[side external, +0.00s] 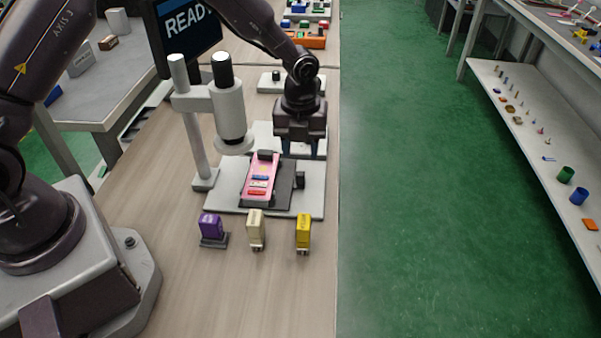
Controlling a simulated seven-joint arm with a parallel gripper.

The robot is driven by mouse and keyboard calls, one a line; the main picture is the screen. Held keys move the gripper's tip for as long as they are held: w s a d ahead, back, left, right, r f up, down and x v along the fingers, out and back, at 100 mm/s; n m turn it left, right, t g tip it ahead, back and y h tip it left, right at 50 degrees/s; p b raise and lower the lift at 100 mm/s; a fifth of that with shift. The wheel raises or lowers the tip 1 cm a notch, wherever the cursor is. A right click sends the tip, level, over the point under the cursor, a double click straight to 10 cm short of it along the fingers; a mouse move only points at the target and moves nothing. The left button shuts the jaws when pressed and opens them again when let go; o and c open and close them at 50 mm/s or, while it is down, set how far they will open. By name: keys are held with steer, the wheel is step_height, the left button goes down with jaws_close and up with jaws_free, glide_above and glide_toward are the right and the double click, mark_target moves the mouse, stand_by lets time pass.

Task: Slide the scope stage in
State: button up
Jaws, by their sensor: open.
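The scope (229,105) is a pale grey tube on a stand post with a light grey base plate (226,198). The scope stage (283,186) is a dark plate low on that base, to the right of the scope tube. A pink board (260,180) with several coloured parts lies on the stage. A dark knob (299,180) sits at the stage's right side. My gripper (300,150) points down just behind the stage, with its fingers apart and nothing seen between them. Whether the fingertips touch the stage cannot be told.
Purple (210,225), cream (256,228) and yellow (303,232) blocks stand in front of the base. A monitor (184,30) is behind the scope. Another pale fixture (270,84) stands behind my gripper.

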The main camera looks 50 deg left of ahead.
mark_target(300, 173)
step_height(300, 173, down, 8)
steer(key=shift+r, duration=0.2)
jaws_close()
